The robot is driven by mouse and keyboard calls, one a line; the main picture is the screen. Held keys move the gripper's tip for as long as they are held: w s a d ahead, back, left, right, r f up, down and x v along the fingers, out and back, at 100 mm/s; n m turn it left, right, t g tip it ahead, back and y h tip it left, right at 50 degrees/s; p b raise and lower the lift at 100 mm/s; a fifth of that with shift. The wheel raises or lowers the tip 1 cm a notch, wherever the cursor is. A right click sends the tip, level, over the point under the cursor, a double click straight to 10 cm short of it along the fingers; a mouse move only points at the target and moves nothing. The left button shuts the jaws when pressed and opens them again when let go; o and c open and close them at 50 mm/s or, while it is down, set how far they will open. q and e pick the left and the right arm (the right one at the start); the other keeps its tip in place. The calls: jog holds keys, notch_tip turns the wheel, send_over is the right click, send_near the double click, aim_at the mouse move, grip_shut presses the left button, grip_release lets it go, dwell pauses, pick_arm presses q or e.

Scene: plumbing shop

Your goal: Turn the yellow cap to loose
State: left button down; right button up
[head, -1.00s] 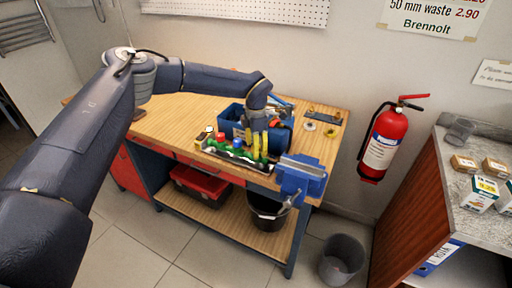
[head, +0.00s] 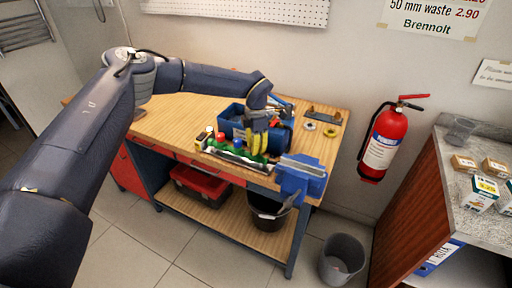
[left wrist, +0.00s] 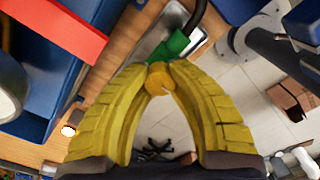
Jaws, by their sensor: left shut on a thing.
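My left gripper (head: 258,150) is at the right part of a row of green fittings (head: 229,151) on the workbench. In the left wrist view its two yellow fingers (left wrist: 157,70) close from both sides on the round yellow cap (left wrist: 160,82). The cap sits against a green fitting (left wrist: 178,45) with a dark pipe running from it. In the head view the fingers hide the yellow cap. A red cap (head: 220,136) and a blue cap (head: 238,143) are farther left in the row. My right gripper is not in view.
A blue bin (head: 228,120) stands right behind the row. A blue vise (head: 300,176) is at the bench's front right corner. A dark bracket (head: 324,115) and small rings (head: 310,126) lie at the back right. The bench's left part (head: 170,125) looks clear.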

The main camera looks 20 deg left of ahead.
pick_arm(q)
jog(key=n, duration=1.2)
jog(key=shift+n, duration=0.3)
jog(key=n, duration=1.1)
jog(key=shift+n, duration=0.3)
jog(key=c, duration=1.1)
grip_release()
jog(key=shift+o, duration=0.2)
